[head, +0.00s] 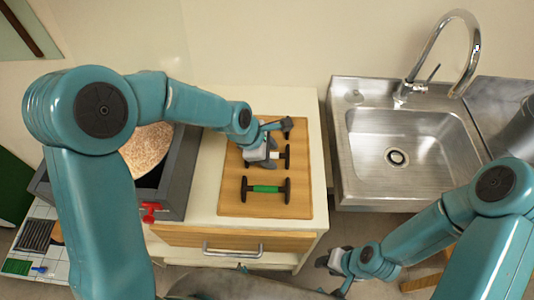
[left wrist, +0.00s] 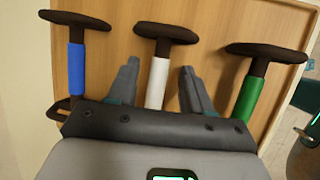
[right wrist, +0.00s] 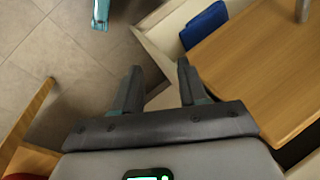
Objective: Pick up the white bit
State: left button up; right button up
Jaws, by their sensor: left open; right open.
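The white bit (left wrist: 157,82) is a short white bar with dark crosspieces, lying on a wooden board (head: 300,207) on the counter. In the left wrist view it lies between the spread fingers of my left gripper (left wrist: 158,72). The fingers are open with a gap on either side of the bar. In the head view my left gripper (head: 268,152) hides much of the white bit. A green bit (head: 265,188) lies nearer the board's front edge, and a blue bit (left wrist: 77,68) lies on the other side. My right gripper (head: 334,266) is open and empty, low in front of the counter.
A metal sink (head: 395,157) with a tap (head: 440,50) stands right of the counter. A dark grey box (head: 185,165) with a speckled round surface and a red part is at left. A drawer with a handle (head: 232,252) is below the board. A blue object (right wrist: 203,22) shows in the right wrist view.

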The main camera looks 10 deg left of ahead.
pick_arm(q)
jog(key=shift+s+r, duration=0.1)
jog(key=shift+s, duration=0.05)
jog(key=shift+w+f, duration=0.2)
jog(key=shift+w, duration=0.15)
grip_shut()
jog(key=shift+s+r, duration=0.15)
jog(key=shift+s, duration=0.05)
jog(key=shift+w, duration=0.15)
jog(key=shift+w+r, duration=0.1)
jog(key=shift+r, duration=0.3)
notch_tip(320, 180, up, 19)
jog(key=shift+s, duration=0.2)
